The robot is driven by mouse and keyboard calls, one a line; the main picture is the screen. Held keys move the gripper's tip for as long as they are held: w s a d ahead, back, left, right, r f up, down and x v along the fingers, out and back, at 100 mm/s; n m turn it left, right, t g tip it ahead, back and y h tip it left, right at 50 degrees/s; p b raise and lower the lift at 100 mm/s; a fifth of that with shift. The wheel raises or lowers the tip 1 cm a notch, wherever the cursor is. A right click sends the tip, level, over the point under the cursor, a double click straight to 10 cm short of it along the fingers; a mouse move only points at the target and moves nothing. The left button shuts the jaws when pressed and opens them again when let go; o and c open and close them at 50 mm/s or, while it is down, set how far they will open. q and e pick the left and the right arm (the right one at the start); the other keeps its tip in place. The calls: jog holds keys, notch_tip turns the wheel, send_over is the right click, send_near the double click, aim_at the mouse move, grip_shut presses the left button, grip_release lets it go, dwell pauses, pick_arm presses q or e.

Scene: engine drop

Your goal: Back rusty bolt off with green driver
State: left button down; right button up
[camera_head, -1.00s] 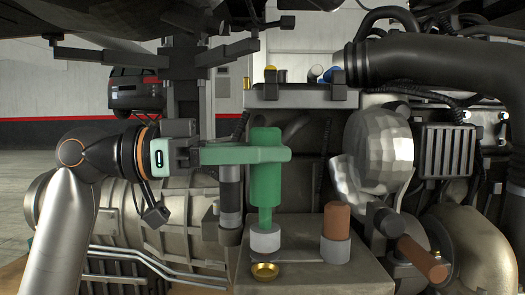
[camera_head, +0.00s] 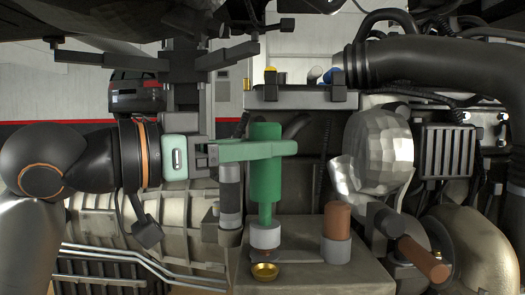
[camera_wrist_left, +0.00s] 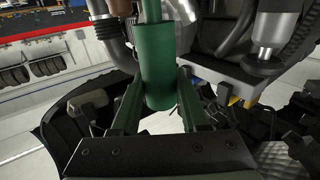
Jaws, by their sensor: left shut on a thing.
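The green driver (camera_head: 265,172) stands upright over the engine block top, with its narrow shank going down to a pale grey collar (camera_head: 265,235). My left gripper (camera_head: 284,149) is shut around the driver's handle from the left. The left wrist view shows the handle (camera_wrist_left: 158,70) between the two green fingers (camera_wrist_left: 160,108). A small reddish-brown piece, seemingly the rusty bolt (camera_head: 266,253), shows just below the collar, above a brass ring or cup (camera_head: 264,270). Whether the collar touches it is hard to tell. My right gripper is not in view.
A brown cylinder in a grey collar (camera_head: 337,222) stands close to the right, and another brown cylinder (camera_head: 424,260) lies tilted beyond. A faceted silver housing (camera_head: 382,150) and a thick black hose (camera_head: 440,65) crowd the right. Silver pipes (camera_head: 140,268) run at lower left.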

pick_arm(q)
jog(key=n+t+y, duration=0.2)
jog(key=shift+r+t, duration=0.1)
jog(key=shift+t, duration=0.3)
jog(key=shift+r+p, duration=3.35)
jog(key=shift+r, duration=0.1)
jog(key=shift+f, duration=0.1)
jog(key=shift+w+m+g+h, duration=0.1)
jog(key=shift+m+g+h, duration=0.2)
jog(key=shift+g, duration=0.2)
jog(key=m+g+h, duration=0.2)
jog(key=g, duration=0.2)
jog(key=shift+a+m+h, duration=0.1)
jog(key=shift+m+h, duration=0.2)
jog(key=shift+m, duration=0.1)
jog(key=m+g, duration=0.2)
jog(key=g, duration=0.1)
jog(key=m+g+h, duration=0.1)
jog(key=m+g, duration=0.1)
jog(key=shift+g+h, duration=0.3)
jog(key=shift+g, duration=0.1)
